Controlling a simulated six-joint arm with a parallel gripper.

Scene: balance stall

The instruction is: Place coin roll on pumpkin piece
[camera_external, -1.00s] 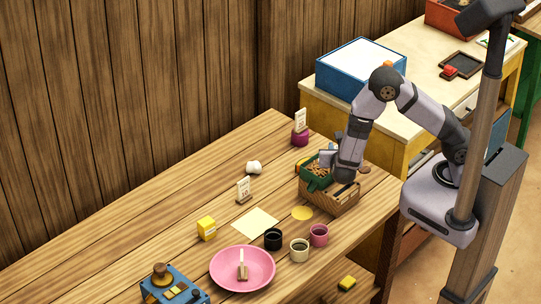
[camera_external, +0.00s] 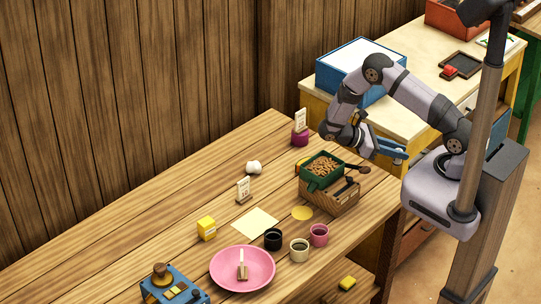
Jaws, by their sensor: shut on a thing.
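My gripper (camera_external: 396,152) is raised above the right edge of the wooden table, right of a green tray (camera_external: 312,184). I cannot pick out the coin roll elsewhere. A yellow-orange thing (camera_external: 301,163) is partly hidden behind the tray; I cannot tell if it is the pumpkin piece.
The green tray of brown bits sits on a wooden crate (camera_external: 335,207). A dark brush-like thing (camera_external: 357,169) lies by it. Cups (camera_external: 319,235), a pink bowl (camera_external: 228,285) and a yellow box (camera_external: 206,228) stand nearer. The table's left part (camera_external: 130,240) is clear.

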